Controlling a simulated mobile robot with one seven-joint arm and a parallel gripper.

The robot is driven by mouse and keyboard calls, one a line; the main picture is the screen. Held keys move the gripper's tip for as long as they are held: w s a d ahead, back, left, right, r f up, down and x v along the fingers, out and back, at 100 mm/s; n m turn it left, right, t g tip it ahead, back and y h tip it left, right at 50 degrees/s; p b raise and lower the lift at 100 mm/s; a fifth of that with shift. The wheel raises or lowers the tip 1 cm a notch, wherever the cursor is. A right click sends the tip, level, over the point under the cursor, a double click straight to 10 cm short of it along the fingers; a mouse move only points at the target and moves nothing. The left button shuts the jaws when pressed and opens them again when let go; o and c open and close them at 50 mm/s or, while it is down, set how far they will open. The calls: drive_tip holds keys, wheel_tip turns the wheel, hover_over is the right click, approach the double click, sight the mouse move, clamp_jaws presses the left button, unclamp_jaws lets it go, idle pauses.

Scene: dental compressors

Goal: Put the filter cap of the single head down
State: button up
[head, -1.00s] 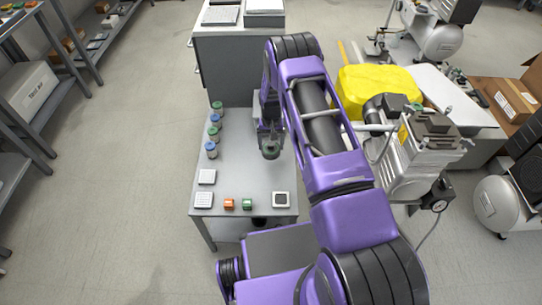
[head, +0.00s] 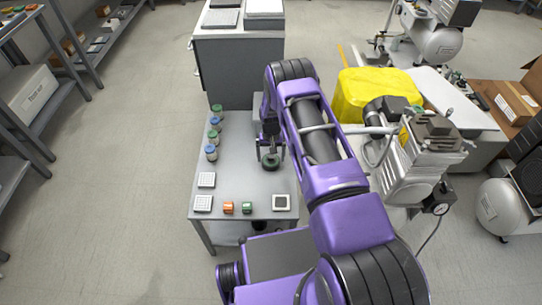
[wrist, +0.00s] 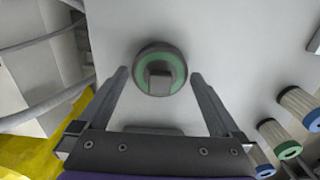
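The filter cap (head: 270,161) is a dark round cap with a green ring and a square grip on top. It appears to sit on the grey table (head: 240,180), right of the row of filters. In the wrist view the cap (wrist: 160,70) lies between and slightly beyond my fingertips, with a gap on each side. My gripper (head: 272,148) is open above the table and points down; it also shows in the wrist view (wrist: 160,75). The single-head compressor (head: 415,160) stands to the right, partly hidden behind my arm.
Several green- and blue-capped filters (head: 213,136) stand along the table's left edge. White square pieces (head: 204,203), an orange part (head: 228,207), a green part (head: 247,207) and a dark-centred square (head: 281,202) lie near the front.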

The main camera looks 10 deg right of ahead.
sight(271, 156)
wheel_tip(271, 156, up, 12)
drive_tip(key=p, duration=0.1)
drive_tip(key=shift+r+p, duration=0.2)
drive_tip(key=shift+p, duration=0.2)
idle(0.5)
